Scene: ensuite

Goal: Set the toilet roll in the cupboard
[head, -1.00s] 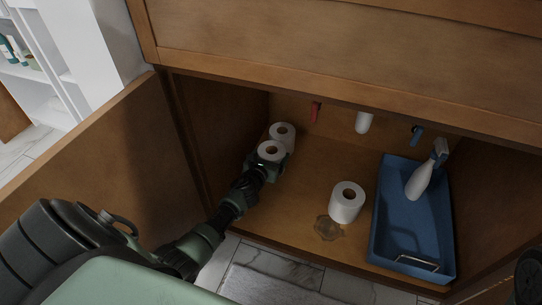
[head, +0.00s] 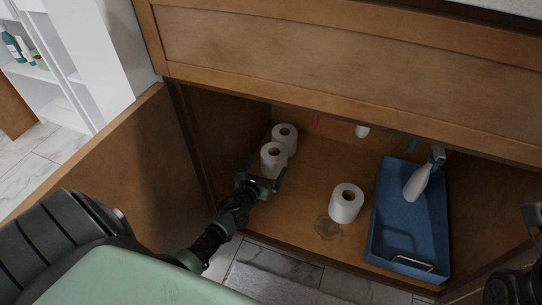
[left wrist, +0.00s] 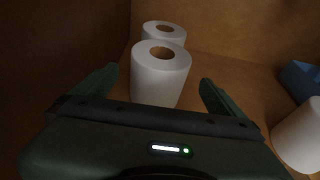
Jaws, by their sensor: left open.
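Three white toilet rolls stand upright on the cupboard floor (head: 300,215). The back-left roll (head: 285,138) is in the rear left corner area, and the front-left roll (head: 272,158) stands just before it. The third roll (head: 346,203) is apart, nearer the middle. My left gripper (head: 262,179) is open just in front of the front-left roll. In the left wrist view its spread fingers (left wrist: 160,80) have that roll (left wrist: 160,82) between and beyond them, with no visible grip. The back-left roll (left wrist: 163,33) is partly hidden there. My right gripper (head: 530,215) shows only in part at the right edge.
A blue tray (head: 376,235) with a white spray bottle (head: 418,184) stands on the cupboard's right side. The open door (head: 110,155) flanks my left arm. Pipe fittings hang at the back.

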